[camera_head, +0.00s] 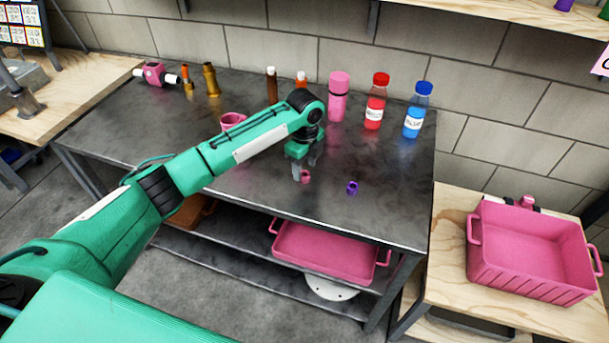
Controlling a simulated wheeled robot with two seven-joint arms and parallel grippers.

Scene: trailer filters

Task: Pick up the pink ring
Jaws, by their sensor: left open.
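The pink ring (305,177) is a small piece on the dark metal table (395,200), near its front edge. My left gripper (304,173) points down over the table with its fingers at the pink ring. The gripper is open, and the ring shows between or just beside the fingertips; I cannot tell which. A small purple ring (352,187) lies on the table to the right of the gripper. My right gripper is not in view.
A pink bottle (338,97), a red bottle (376,101) and a blue bottle (417,110) stand at the back. A pink mug (232,121) is behind my left arm. A pink crate (530,252) sits on the wooden table at right. A pink tray (325,250) lies on the shelf below.

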